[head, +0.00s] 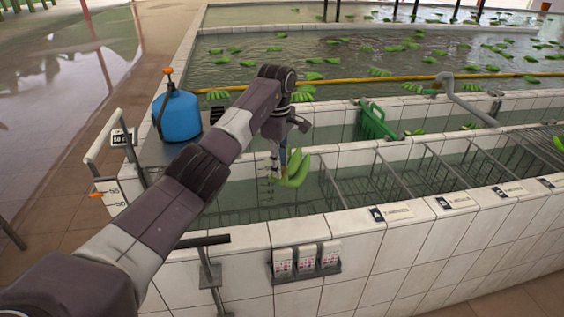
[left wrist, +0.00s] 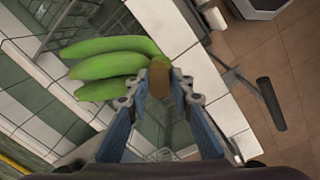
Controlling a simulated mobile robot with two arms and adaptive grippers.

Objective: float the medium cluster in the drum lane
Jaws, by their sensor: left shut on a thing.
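My left gripper (head: 281,166) is shut on a green banana cluster (head: 296,171) by its stem end. The cluster hangs over the near end of the narrow tiled water channel (head: 240,216). In the left wrist view the cluster (left wrist: 108,68) shows several fingers pointing left, and its brown stem sits between the fingertips of the left gripper (left wrist: 160,80). Metal bars divide the channel into lanes. Small label plates (head: 391,212) stand on the front wall, but their words are too small to read. I cannot tell which lane is the drum lane. My right gripper is not in view.
A blue tank (head: 177,114) stands on a ledge at left. A bent grey pipe (head: 465,100) crosses that wall. Another green cluster (head: 559,143) is at the right edge. Many clusters float in the big pool (head: 350,48) behind.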

